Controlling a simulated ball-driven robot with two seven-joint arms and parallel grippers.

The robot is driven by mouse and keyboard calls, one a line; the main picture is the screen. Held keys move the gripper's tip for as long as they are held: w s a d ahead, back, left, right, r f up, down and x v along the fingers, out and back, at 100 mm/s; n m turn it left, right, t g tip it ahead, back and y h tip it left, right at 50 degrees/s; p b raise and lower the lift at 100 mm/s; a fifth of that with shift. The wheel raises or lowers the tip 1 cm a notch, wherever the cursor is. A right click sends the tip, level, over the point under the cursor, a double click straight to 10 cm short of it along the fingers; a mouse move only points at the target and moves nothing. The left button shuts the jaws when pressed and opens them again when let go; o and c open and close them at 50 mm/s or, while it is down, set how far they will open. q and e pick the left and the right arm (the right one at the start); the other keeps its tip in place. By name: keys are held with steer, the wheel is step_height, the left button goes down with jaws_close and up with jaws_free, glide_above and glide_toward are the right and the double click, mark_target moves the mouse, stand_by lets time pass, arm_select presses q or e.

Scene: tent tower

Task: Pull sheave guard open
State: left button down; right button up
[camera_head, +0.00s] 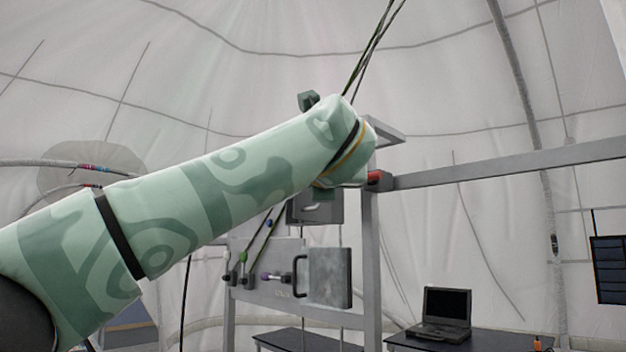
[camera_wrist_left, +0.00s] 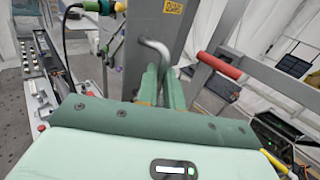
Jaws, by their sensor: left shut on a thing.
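The sheave guard appears to be the grey metal panel (camera_wrist_left: 150,22) with a yellow label at the top of the left wrist view. A bent grey metal handle (camera_wrist_left: 154,45) stands out from it. My left gripper (camera_wrist_left: 163,72) is shut on this handle, its two green fingers close together around the lower end. In the head view my left arm crosses from the lower left and hides most of the gripper and handle. A grey plate (camera_head: 328,208) of the guard area shows just below my wrist. My right gripper is in neither view.
A grey frame post (camera_head: 371,265) and a rail (camera_head: 500,165) with a red grip (camera_head: 378,179) stand close right of my wrist. Below hangs a grey box (camera_head: 330,277) with a black handle (camera_head: 299,276). A laptop (camera_head: 446,308) sits on a dark table. Cables run overhead.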

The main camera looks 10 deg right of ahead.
arm_select(q)
steer(key=shift+d+r+n+y, duration=0.15)
steer(key=shift+r+n+y, duration=0.2)
steer(key=shift+y, duration=0.25)
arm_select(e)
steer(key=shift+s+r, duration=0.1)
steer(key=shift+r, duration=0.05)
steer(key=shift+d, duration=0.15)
